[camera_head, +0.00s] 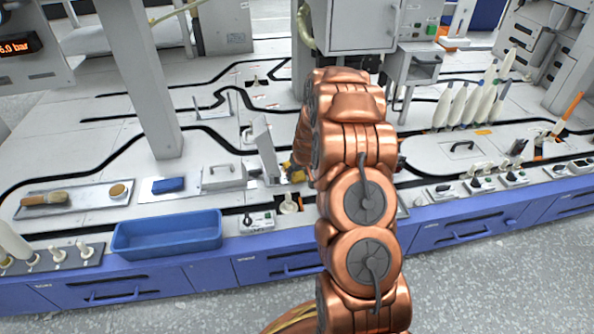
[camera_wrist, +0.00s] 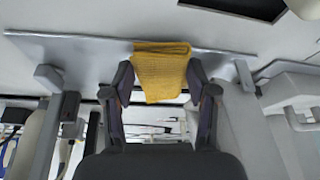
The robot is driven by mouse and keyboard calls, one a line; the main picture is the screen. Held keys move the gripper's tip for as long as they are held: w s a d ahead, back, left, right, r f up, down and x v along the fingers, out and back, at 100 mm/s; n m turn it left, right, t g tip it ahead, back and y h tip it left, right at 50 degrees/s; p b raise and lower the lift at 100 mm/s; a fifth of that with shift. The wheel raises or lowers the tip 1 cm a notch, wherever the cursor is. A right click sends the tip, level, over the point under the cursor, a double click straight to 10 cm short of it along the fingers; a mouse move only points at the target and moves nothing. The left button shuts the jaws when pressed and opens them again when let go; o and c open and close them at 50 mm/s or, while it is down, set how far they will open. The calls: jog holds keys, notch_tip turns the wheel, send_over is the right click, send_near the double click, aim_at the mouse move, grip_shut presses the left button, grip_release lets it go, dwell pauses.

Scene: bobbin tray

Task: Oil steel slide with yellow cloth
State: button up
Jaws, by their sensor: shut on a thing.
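A folded yellow cloth (camera_wrist: 162,78) is held between the two fingers of my gripper (camera_wrist: 161,76) in the wrist view. My gripper is shut on it. A small yellow part of the cloth (camera_head: 293,171) shows left of my arm in the head view, where my arm hides most of the gripper. A long, flat grey metal strip (camera_wrist: 90,50), which looks like the steel slide, crosses the top of the wrist view behind the cloth. The cloth overlaps its edge in the picture; I cannot tell whether they touch.
An upright grey plate (camera_head: 265,145) stands just left of the gripper, beside a low grey block (camera_head: 222,176). A blue bin (camera_head: 168,246) sits at the front edge. A blue pad (camera_head: 168,185) and a brush (camera_head: 45,199) lie further left. Several white bobbins (camera_head: 460,104) stand at right.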

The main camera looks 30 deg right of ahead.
jog(key=shift+s+a, duration=0.1)
jog(key=shift+r+p, duration=1.5)
jog(key=shift+r, duration=1.45)
jog(key=shift+r, duration=0.1)
jog(key=shift+r+p, duration=0.85)
jog(key=shift+r, duration=0.6)
